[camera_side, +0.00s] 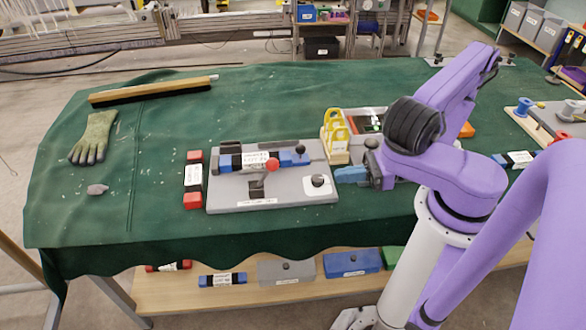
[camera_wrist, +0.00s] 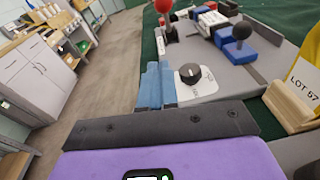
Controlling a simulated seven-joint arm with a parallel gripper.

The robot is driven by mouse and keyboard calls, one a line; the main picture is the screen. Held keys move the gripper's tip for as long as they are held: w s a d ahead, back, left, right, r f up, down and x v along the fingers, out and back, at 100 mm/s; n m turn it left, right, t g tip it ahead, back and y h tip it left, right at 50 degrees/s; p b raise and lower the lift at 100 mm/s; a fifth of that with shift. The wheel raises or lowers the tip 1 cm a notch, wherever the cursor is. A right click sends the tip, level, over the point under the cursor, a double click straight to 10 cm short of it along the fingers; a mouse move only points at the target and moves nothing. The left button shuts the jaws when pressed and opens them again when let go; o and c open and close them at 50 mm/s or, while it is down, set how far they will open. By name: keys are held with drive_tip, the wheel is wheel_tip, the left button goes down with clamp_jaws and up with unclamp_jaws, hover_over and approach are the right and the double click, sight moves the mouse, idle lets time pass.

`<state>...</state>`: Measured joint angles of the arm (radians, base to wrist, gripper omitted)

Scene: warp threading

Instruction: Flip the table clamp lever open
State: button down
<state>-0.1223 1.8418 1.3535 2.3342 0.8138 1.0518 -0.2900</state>
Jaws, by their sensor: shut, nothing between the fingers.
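The clamp fixture is a grey plate (camera_side: 225,199) on the green-covered table. It carries a blue and black block with a white label (camera_side: 258,159). A red ball knob (camera_side: 272,164) and a black ball knob (camera_side: 300,149) stand on it. In the wrist view the red ball (camera_wrist: 163,5) is at the top edge and the black ball (camera_wrist: 241,30) is to its right. I cannot tell which ball belongs to the clamp lever. My gripper (camera_side: 345,174), with blue fingers, is shut and empty by the plate's right edge, near a dial (camera_wrist: 190,73).
A yellow rack (camera_side: 337,134) and a grey tray with small parts (camera_side: 369,122) stand just behind my gripper. A red and white block (camera_side: 193,180) lies left of the plate. A glove (camera_side: 94,138), a brush (camera_side: 150,91) and a stone (camera_side: 97,189) lie farther left, with clear cloth between.

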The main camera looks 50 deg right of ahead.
drive_tip(key=shift+f+m+t+h, duration=0.15)
drive_tip(key=shift+m+t+h, duration=0.35)
drive_tip(key=shift+m+t, duration=0.1)
drive_tip(key=shift+w, duration=0.1)
approach(264, 177)
drive_tip(key=shift+w+a+r, duration=0.1)
drive_tip(key=shift+w+a, duration=0.1)
drive_tip(key=shift+w, duration=0.25)
drive_tip(key=shift+w+a+r, duration=0.1)
drive_tip(key=shift+w+a, duration=0.1)
drive_tip(key=shift+w, duration=0.3)
drive_tip(key=shift+w+a+r, duration=0.2)
drive_tip(key=shift+w+r, duration=0.25)
